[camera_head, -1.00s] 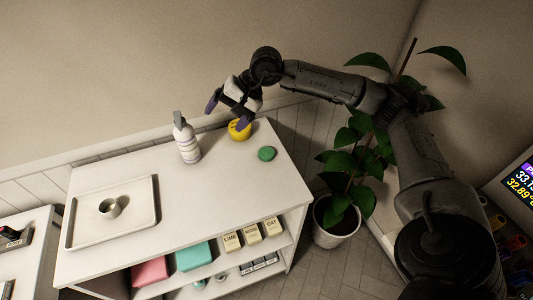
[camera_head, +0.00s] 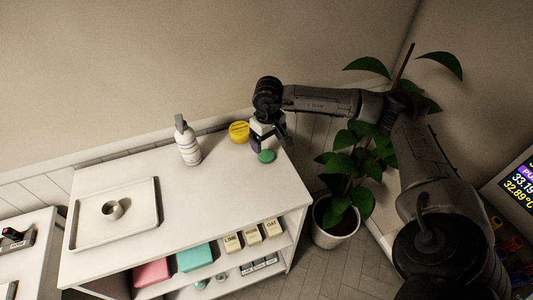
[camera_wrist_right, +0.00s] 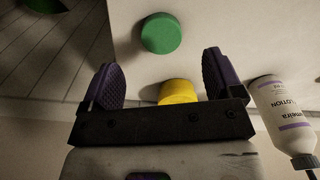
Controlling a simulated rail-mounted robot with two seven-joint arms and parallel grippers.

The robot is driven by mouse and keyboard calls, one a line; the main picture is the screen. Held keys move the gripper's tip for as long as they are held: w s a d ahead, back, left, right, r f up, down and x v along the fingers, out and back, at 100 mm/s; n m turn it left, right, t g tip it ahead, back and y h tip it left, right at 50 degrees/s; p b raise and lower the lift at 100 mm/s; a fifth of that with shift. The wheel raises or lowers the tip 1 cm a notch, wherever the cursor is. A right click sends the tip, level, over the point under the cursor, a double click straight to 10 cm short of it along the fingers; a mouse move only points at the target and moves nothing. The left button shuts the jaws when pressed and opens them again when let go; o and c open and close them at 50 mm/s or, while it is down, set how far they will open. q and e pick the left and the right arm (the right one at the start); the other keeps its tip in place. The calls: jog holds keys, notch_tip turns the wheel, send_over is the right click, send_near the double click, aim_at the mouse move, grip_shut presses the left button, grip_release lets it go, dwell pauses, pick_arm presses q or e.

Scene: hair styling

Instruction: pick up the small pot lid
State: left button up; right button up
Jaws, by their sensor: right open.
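A small green round piece (camera_head: 266,156), which looks like the small pot lid, lies flat on the white cabinet top near its right end. A yellow round pot (camera_head: 239,131) stands behind and left of it. My right gripper (camera_head: 270,143) is above the cabinet top, close to the green piece and right of the yellow pot. In the right wrist view its two purple fingers (camera_wrist_right: 162,70) are spread and empty. There the green piece (camera_wrist_right: 161,33) lies beyond the fingertips, and the yellow pot (camera_wrist_right: 178,92) shows between the fingers, partly hidden by the gripper body. My left gripper is out of view.
A white lotion bottle (camera_head: 188,143) stands left of the yellow pot. A tray (camera_head: 140,226) with a small metal cup (camera_head: 113,210) is at the left. A potted plant (camera_head: 338,220) stands right of the cabinet. The cabinet top's middle is clear.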

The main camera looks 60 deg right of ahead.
aim_at(268, 155)
jog(key=shift+f, duration=0.8)
jog(key=shift+f+p, duration=0.2)
jog(key=shift+p, duration=0.2)
notch_tip(268, 155, down, 3)
jog(key=shift+f+p, duration=0.1)
jog(key=shift+p, duration=0.85)
jog(key=shift+f, duration=0.8)
jog(key=shift+c, duration=1.3)
jog(key=c, duration=0.7)
jog(key=shift+w+r, duration=0.1)
jog(key=shift+r, duration=0.1)
